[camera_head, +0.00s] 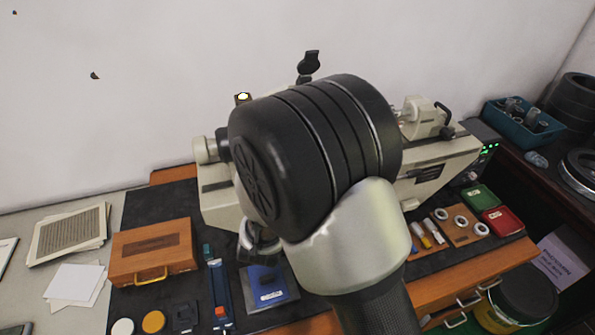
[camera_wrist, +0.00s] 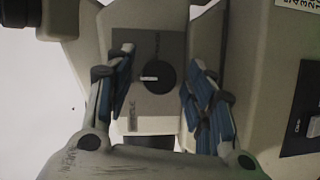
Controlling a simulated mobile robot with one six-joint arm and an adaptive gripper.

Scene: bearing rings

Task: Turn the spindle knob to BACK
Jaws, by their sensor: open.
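The spindle knob (camera_wrist: 159,82) is a round black dial with a white pointer mark. It sits on a grey label plate (camera_wrist: 158,112) on the front of the cream machine. In the wrist view the white mark points left. Lettering runs sideways on the plate above and below the knob, too blurred to read surely. My gripper (camera_wrist: 157,70) is open, with a blue-padded finger on each side of the knob and visible gaps between. Whether the fingertips reach around the knob in depth, I cannot tell. In the head view my arm hides the knob.
The cream machine (camera_head: 445,165) stands on a dark mat against the wall. A dark switch panel (camera_wrist: 303,125) is right of the fingers.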

